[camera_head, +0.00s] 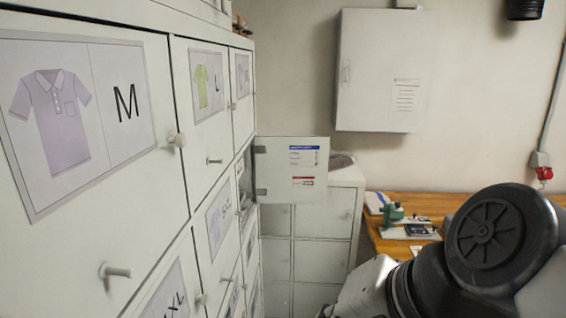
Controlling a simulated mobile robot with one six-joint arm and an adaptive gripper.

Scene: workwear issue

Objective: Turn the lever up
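No part is plainly marked as the lever. Short peg-like handles stick out of the white locker doors at the left: a large one (115,271) low on the M door, a knob (176,140) at that door's right edge, and a smaller peg (214,161) on the L door. The grey wall cabinet (380,70) has a small upright handle (346,73) at its left edge, and its door looks shut. I cannot tell which of these is the lever. My arm fills the lower right, and my gripper is not in view.
An open locker door (291,168) with labels juts out at the middle. Behind it stands a lower white locker block (322,240). A wooden bench (432,205) with a green device (393,213) is at the right.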

